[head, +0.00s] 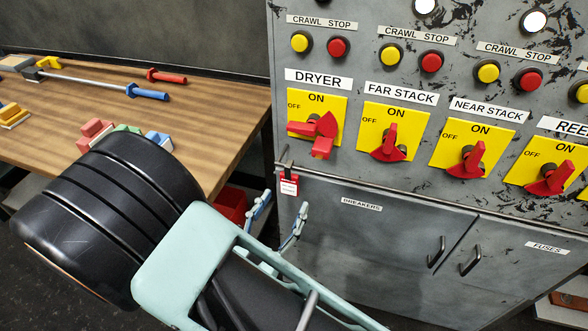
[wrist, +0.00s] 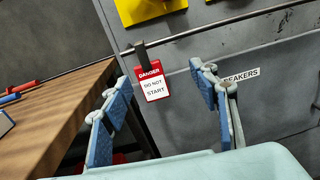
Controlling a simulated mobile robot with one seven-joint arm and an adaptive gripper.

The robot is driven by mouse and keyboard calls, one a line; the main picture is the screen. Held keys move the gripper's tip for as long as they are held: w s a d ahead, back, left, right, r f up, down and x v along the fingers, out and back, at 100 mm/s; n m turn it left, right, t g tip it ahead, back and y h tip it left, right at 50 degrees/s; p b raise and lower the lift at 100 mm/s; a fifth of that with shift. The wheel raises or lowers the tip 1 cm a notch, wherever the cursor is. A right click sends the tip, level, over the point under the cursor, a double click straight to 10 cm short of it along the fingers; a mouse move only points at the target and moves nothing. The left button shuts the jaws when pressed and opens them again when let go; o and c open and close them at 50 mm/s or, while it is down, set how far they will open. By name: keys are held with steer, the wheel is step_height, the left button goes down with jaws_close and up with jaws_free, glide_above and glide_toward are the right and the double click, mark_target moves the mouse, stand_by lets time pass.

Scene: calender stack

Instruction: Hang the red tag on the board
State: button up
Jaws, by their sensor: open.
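The red tag (head: 289,185), lettered "DANGER DO NOT START", hangs by a dark hook from the rail (head: 330,184) along the front of the grey board (head: 380,200). It hangs near the rail's left end, below the DRYER switch. In the wrist view, the gripper (wrist: 160,74) has one finger to each side of the tag; I see no contact. How far the tag lies beyond the fingertips is hard to tell.
The board carries yellow switch plates; the DRYER switch (head: 316,132) has its red handle turned differently from the others. A wooden table (head: 215,110) with tools and coloured blocks stands left. A red bin (head: 231,204) sits below its edge. Cabinet doors with handles (head: 436,252) lie below the rail.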

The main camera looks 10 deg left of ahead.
mark_target(288, 179)
steer(key=shift+n+y, duration=0.5)
steer(key=shift+n, duration=0.1)
steer(key=w, duration=0.2)
steer(key=w+a+f, duration=0.1)
steer(key=w, duration=0.1)
steer(key=shift+w+f, duration=0.2)
steer(key=shift+w, duration=2.85)
steer(key=c, duration=1.3)
steer(key=shift+r, duration=0.1)
